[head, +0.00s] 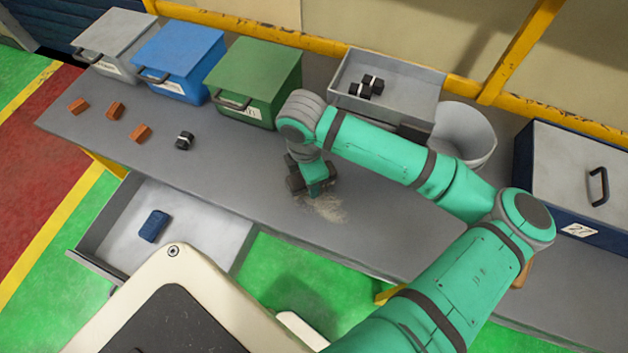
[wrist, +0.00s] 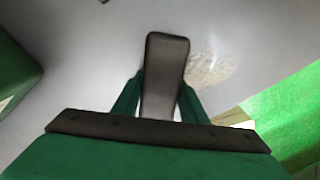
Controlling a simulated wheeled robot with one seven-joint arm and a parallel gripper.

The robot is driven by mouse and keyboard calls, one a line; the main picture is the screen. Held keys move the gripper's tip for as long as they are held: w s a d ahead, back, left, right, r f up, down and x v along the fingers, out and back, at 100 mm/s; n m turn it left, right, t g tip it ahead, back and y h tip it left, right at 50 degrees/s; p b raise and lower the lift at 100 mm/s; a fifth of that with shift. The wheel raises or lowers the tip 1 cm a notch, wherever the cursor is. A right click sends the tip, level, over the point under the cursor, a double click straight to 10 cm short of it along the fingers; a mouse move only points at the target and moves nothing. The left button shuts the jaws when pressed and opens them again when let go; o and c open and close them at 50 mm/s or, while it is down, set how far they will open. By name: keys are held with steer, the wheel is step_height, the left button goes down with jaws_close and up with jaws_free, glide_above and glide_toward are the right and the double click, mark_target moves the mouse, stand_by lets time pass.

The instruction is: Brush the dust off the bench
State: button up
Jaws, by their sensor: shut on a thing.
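The dust (head: 328,207) is a pale, grainy patch on the grey bench (head: 230,165), close to its front edge. It also shows in the wrist view (wrist: 207,68), just right of the held tool. My gripper (head: 315,187) is low over the bench at the dust's upper left side. In the wrist view its green fingers are shut on a dark grey, round-cornered tool, which looks like the brush (wrist: 164,70) seen from its handle side. Its bristles are hidden, and I cannot tell whether it touches the bench.
Grey (head: 115,45), blue (head: 180,62) and green (head: 258,80) bins line the back. A grey tray (head: 415,103) holds black parts. A white bucket (head: 470,125) and lidded box (head: 560,165) stand right. Orange blocks (head: 115,110) lie left. An open drawer (head: 200,225) holds a blue block (head: 154,225).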

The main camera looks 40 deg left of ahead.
mark_target(292, 181)
steer(key=shift+s+a, duration=0.25)
steer(key=shift+a, duration=0.65)
steer(key=shift+s+a, duration=0.2)
steer(key=shift+s, duration=1.2)
steer(key=shift+w+d, duration=0.25)
steer(key=shift+d, duration=0.35)
steer(key=shift+w+d, duration=0.25)
steer(key=shift+d, duration=0.4)
steer(key=shift+w+d, duration=0.25)
steer(key=shift+d, duration=0.35)
steer(key=shift+w+d+f, duration=0.1)
steer(key=shift+w+d, duration=0.1)
steer(key=shift+d, duration=0.5)
steer(key=shift+w+d, duration=0.2)
steer(key=shift+d, duration=0.45)
steer(key=shift+w+d+f, duration=0.1)
steer(key=shift+w+d, duration=0.1)
steer(key=shift+d, duration=0.5)
